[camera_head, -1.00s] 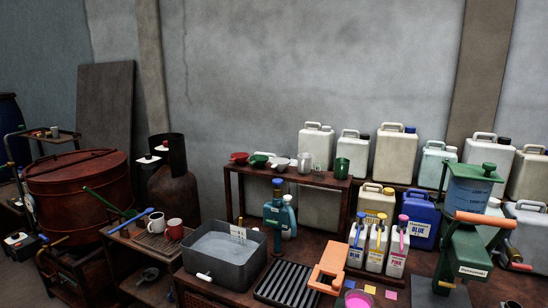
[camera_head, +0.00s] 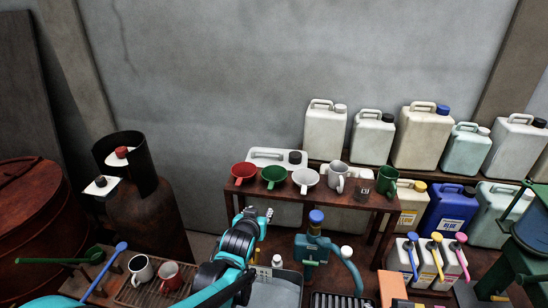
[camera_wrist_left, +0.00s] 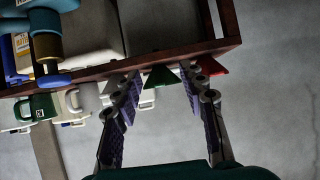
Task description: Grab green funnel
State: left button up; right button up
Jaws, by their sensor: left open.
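The green funnel (camera_head: 274,175) sits on the small wooden rack's top, between the red funnel (camera_head: 244,172) and the white funnel (camera_head: 306,178). My left gripper (camera_head: 258,214) is open and empty, below and in front of the green funnel in the head view. In the left wrist view, which looks upside down, the green funnel (camera_wrist_left: 160,77) shows between the spread fingers (camera_wrist_left: 158,78), beyond their tips. The red funnel (camera_wrist_left: 210,65) is to its right there. My right gripper is in neither view.
Two mugs (camera_head: 141,269) are at lower left. Several jerrycans stand behind at right.

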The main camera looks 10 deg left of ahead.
pick_arm(q)
jog(key=t+p, duration=0.1)
jog(key=p, duration=0.3)
send_near(270, 185)
jog(key=f, duration=0.1)
jog(key=x, duration=0.9)
jog(key=shift+w+d+r+b, duration=0.1)
jog(key=shift+r+b, duration=0.2)
jog(key=shift+r, duration=0.1)
jog(key=shift+t, duration=0.3)
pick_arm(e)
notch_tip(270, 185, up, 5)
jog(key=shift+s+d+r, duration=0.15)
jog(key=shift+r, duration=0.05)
pick_arm(q)
jog(key=shift+r, duration=0.1)
grip_shut()
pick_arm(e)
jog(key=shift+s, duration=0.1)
